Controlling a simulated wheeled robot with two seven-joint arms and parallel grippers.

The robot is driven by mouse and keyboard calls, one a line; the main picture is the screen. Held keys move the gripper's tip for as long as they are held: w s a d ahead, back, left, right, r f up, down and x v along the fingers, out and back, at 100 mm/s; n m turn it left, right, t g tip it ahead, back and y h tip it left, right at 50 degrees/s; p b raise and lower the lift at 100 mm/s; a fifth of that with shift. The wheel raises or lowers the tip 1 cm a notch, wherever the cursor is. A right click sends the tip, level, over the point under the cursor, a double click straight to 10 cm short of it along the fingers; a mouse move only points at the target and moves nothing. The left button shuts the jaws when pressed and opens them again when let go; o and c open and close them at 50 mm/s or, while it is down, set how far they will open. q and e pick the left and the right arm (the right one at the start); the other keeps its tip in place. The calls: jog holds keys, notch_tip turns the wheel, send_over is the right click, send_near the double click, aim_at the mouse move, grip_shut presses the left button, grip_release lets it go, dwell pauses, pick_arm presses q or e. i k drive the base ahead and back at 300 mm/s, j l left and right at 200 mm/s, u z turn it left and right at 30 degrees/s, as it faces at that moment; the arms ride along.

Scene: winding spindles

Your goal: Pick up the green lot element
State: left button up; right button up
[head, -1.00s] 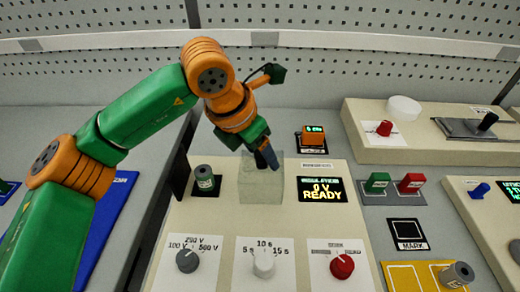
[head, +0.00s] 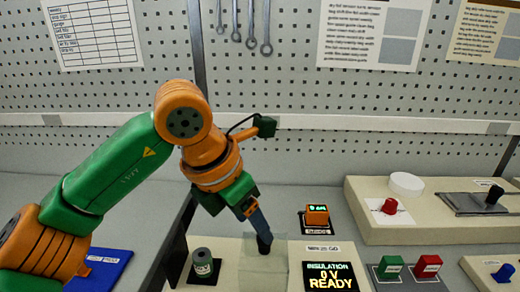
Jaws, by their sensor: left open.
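A small upright cylinder (head: 203,264) with a grey top and a dark green body carrying a pale label sits on a black pad at the lower left of the beige tester. It looks like the green lot element. My left gripper (head: 261,235) is open, pointing down at the clear box (head: 263,268) to the right of the cylinder. Its fingertips overlap the box's top in the picture; I cannot tell whether they are inside it. The gripper is apart from the cylinder, and nothing shows in it. My right gripper is out of view.
The display (head: 330,277) reads INSULATION 0 V READY. A green block (head: 390,266) and a red block (head: 427,266) stand to its right. An orange-topped device (head: 317,215) stands behind. A blue mat (head: 97,268) lies at left, and a pegboard wall closes the back.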

aim_at(203, 262)
jog(key=k, duration=1.45)
